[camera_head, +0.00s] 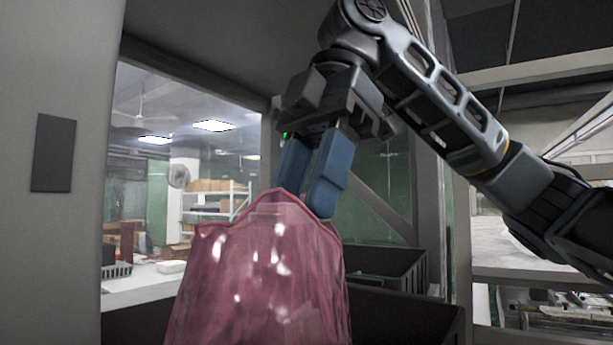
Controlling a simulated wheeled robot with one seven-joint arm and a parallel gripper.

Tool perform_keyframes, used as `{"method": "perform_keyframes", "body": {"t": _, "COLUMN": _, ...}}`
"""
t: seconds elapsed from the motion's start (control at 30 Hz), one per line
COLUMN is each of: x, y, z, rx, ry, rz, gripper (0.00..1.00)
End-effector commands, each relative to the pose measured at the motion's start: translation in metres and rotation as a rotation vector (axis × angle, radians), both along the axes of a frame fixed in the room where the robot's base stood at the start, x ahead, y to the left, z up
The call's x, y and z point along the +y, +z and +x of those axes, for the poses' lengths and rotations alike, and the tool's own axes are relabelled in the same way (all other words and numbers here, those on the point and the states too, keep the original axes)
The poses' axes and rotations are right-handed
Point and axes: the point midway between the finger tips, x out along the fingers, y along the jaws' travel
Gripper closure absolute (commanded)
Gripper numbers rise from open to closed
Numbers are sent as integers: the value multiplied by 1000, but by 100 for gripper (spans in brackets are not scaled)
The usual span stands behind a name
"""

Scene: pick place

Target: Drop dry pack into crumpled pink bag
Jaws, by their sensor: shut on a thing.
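The crumpled pink bag (262,275) is glossy and partly see-through, and stands large at the bottom centre. Its uneven top edge peaks below my gripper, and its lower end is cut off by the frame. My gripper (305,200) points down at the bag's top edge with its blue fingers a little apart. The left fingertip is hidden behind the pink edge, and the right one shows at the rim. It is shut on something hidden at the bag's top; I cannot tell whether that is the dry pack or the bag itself. No dry pack can be made out.
Dark open crates (385,268) stand behind and right of the bag. A grey post with a dark plate (53,153) fills the left side. A grey frame post (457,240) and a pale shelf (500,245) are at the right. A window opens onto a room behind.

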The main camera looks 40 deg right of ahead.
Motion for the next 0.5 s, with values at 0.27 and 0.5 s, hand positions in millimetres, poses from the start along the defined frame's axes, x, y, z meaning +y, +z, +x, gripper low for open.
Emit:
{"method": "perform_keyframes", "body": {"t": 0.27, "x": 0, "y": -5, "z": -1, "rx": -1, "ry": 0, "rz": 2, "gripper": 87}}
{"method": "perform_keyframes", "body": {"t": 0.5, "x": 0, "y": -10, "z": -1, "rx": 1, "ry": 1, "rz": 2, "gripper": 87}}
